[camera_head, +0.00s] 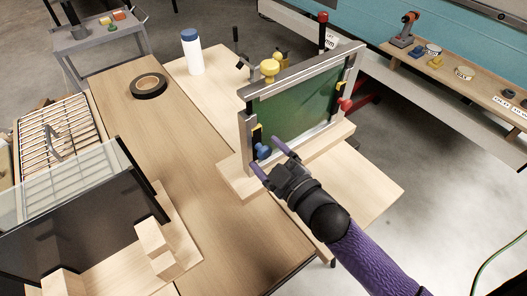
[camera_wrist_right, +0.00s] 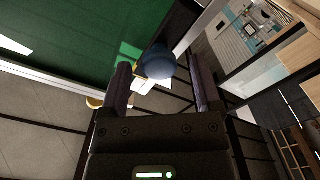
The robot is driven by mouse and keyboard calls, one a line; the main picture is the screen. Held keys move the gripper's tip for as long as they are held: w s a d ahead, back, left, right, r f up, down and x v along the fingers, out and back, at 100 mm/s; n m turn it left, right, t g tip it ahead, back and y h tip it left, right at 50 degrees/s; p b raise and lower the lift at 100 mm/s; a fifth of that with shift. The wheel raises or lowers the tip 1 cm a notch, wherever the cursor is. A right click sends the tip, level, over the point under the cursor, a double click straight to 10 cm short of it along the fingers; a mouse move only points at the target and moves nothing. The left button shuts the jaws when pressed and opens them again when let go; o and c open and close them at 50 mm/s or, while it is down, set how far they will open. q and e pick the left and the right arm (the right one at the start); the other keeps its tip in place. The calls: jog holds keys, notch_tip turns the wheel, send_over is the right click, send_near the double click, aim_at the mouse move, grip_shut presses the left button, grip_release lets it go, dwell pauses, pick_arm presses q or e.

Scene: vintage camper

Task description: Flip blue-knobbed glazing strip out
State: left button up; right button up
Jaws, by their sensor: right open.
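A metal window frame (camera_head: 304,79) with a green pane (camera_head: 296,102) stands upright on a wooden base. The blue knob (camera_head: 263,151) of the glazing strip is at the frame's lower left side. A yellow knob (camera_head: 269,68) is on the top and a red knob (camera_head: 345,104) on the right side. My right gripper (camera_head: 268,155) is open at the blue knob, one finger to each side. In the right wrist view the blue knob (camera_wrist_right: 158,63) appears between the spread fingertips, with no clear contact visible. My left gripper is not in view.
The wooden bench carries a black tape roll (camera_head: 149,86) and a white bottle with a blue cap (camera_head: 192,52). A glass pane in a wooden stand (camera_head: 154,241) is at the lower left. A shelf with tools (camera_head: 455,75) runs along the teal wall at right.

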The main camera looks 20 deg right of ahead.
jog(key=shift+w+a, duration=0.25)
jog(key=shift+w, duration=0.4)
grip_shut()
